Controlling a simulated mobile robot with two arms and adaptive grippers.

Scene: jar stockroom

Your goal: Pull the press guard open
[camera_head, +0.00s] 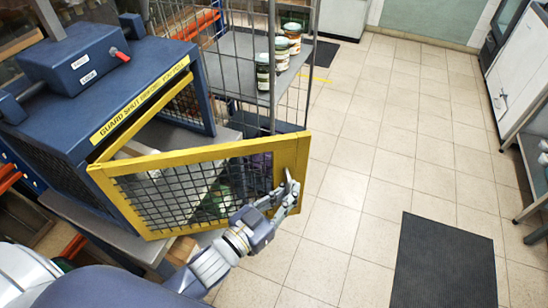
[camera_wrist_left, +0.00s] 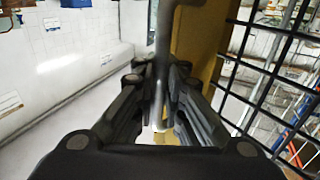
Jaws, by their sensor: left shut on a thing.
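The press guard (camera_head: 218,153) is a yellow-framed door with black mesh. It stands swung out from the front of the blue press (camera_head: 60,140), at an angle to the yellow-edged opening. My left gripper (camera_head: 286,197) is at the guard's free right edge, shut on its handle. In the left wrist view the grey handle bar (camera_wrist_left: 164,45) runs between the fingers of my left gripper (camera_wrist_left: 160,112), beside the yellow frame (camera_wrist_left: 202,42). The inside of the press is partly hidden behind the mesh. My right gripper is not in view.
A wire cage trolley (camera_head: 237,75) with several jars (camera_head: 263,72) stands behind the guard. A dark mat (camera_head: 445,262) lies on the tiled floor at the lower right. A steel bench (camera_head: 535,165) stands at the right edge. The floor between is clear.

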